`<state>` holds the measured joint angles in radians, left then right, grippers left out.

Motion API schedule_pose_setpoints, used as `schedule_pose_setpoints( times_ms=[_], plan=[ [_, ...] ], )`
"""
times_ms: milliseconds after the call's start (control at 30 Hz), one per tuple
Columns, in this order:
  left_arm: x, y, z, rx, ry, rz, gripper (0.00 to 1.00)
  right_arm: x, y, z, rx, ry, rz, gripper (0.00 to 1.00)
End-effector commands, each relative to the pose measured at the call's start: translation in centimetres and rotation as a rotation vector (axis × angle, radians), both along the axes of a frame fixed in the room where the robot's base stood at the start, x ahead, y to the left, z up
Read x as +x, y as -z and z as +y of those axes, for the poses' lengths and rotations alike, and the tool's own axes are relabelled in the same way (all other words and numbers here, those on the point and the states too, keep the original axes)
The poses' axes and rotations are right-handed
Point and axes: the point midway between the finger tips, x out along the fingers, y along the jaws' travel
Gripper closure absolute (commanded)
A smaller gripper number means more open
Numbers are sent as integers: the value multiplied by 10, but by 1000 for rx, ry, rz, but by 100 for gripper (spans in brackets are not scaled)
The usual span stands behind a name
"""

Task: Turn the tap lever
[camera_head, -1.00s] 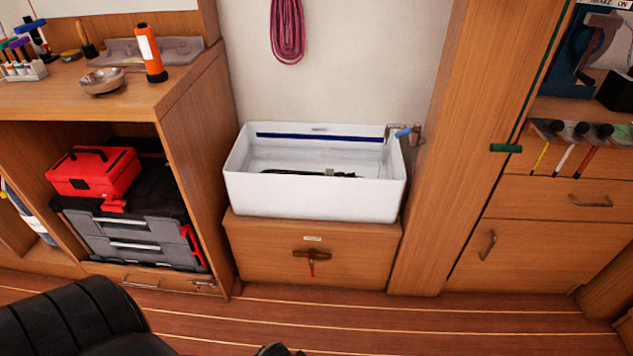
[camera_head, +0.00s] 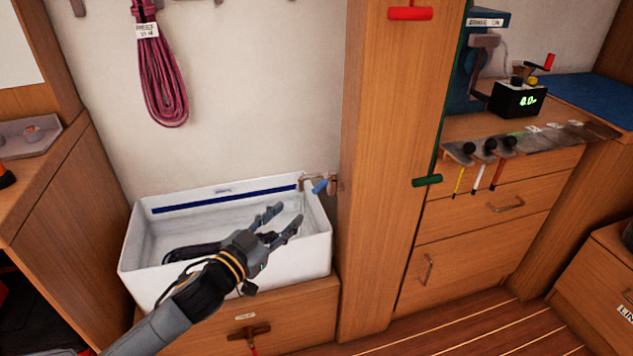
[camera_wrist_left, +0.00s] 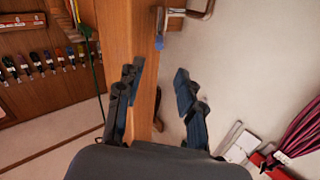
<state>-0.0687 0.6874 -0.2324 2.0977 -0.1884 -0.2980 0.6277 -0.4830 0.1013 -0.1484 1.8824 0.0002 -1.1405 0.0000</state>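The tap (camera_head: 314,179) sits at the back right corner of the white sink (camera_head: 325,255), with a short blue lever (camera_head: 320,187). My left gripper (camera_head: 285,217) reaches over the sink from the lower left. Its two fingers are apart with nothing between them, and they point toward the tap but stand short of it. In the left wrist view, the blue lever (camera_wrist_left: 159,43) shows small beyond the gap between the open fingers (camera_wrist_left: 159,72), close to the wooden post. The tap's metal pipe (camera_wrist_left: 195,12) is at the top edge. My right gripper is not in view.
A wooden post (camera_head: 375,170) rises just right of the tap, with a red handle (camera_head: 410,13) and a green handle (camera_head: 427,181) near it. A pink rope coil (camera_head: 163,80) hangs on the wall. A dark object (camera_head: 190,251) lies in the sink.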

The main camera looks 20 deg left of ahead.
Motion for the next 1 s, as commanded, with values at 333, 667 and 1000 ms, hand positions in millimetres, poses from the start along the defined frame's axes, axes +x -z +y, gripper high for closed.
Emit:
schedule_pose_setpoints(
  times_ms=[333, 667, 1000],
  plan=[
    [55, 0, -15, 1, -4, 0, 63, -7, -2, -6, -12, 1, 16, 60],
    [111, 2, -31, 0, -5, 3, 63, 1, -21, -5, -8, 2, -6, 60],
    [128, 2, -36, 1, -4, 5, 63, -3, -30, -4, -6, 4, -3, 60]
  ],
)
